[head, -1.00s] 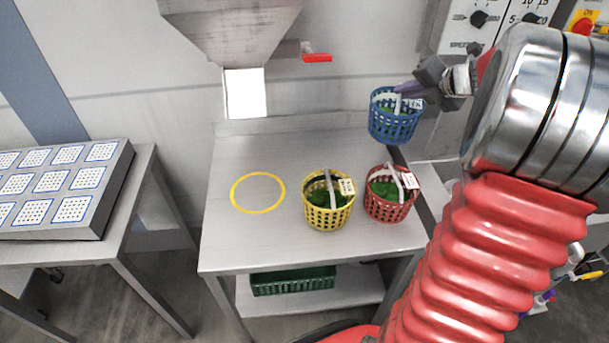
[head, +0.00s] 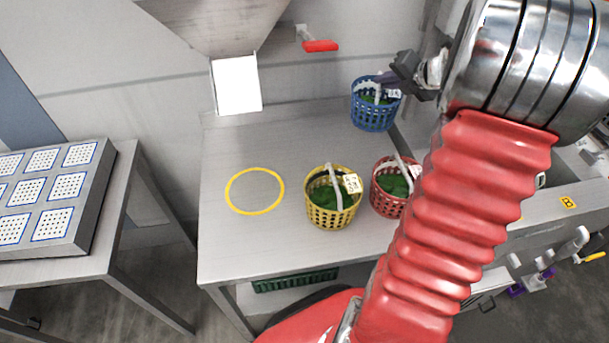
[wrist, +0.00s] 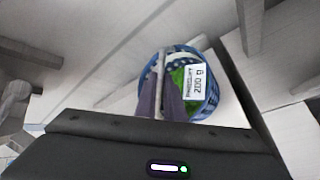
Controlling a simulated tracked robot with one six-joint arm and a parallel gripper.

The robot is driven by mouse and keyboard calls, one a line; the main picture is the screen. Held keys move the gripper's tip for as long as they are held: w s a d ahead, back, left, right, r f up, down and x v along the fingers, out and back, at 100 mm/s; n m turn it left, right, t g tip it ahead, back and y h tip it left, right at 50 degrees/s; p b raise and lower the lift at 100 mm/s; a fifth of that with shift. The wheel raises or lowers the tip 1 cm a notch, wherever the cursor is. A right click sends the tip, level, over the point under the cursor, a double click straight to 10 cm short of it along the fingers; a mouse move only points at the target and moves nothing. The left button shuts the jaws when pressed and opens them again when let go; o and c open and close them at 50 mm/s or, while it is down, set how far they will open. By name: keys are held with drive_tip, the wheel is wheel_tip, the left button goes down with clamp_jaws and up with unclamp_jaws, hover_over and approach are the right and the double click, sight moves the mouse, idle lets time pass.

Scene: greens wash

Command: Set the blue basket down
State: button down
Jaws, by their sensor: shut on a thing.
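The blue basket (head: 372,116) holds greens and has a white handle and a white tag. It hangs from my gripper (head: 384,80) over the back right of the steel table (head: 240,245); I cannot tell if its base touches the top. In the wrist view my gripper (wrist: 160,98) is shut on the handle, and the blue basket (wrist: 212,100) shows behind the fingers with its tag facing the camera. A yellow ring (head: 229,203) is marked on the table's left part, and nothing stands in it.
A yellow basket (head: 332,218) and a red basket (head: 384,203) with greens stand on the table in front of the blue one. A chute (head: 236,86) with a red handle (head: 320,46) is above the back. A panelled tray (head: 95,200) lies on the left table.

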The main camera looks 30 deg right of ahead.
sight(377, 110)
drive_tip(key=shift+w+a+r, duration=0.1)
drive_tip(key=shift+w+a, duration=0.05)
drive_tip(key=shift+a, duration=0.05)
drive_tip(key=shift+f, duration=3.2)
drive_tip(key=shift+f, duration=1.8)
drive_tip(key=c, duration=1.9)
unclamp_jaws()
drive_tip(key=shift+f, duration=0.1)
drive_tip(key=shift+o, duration=0.2)
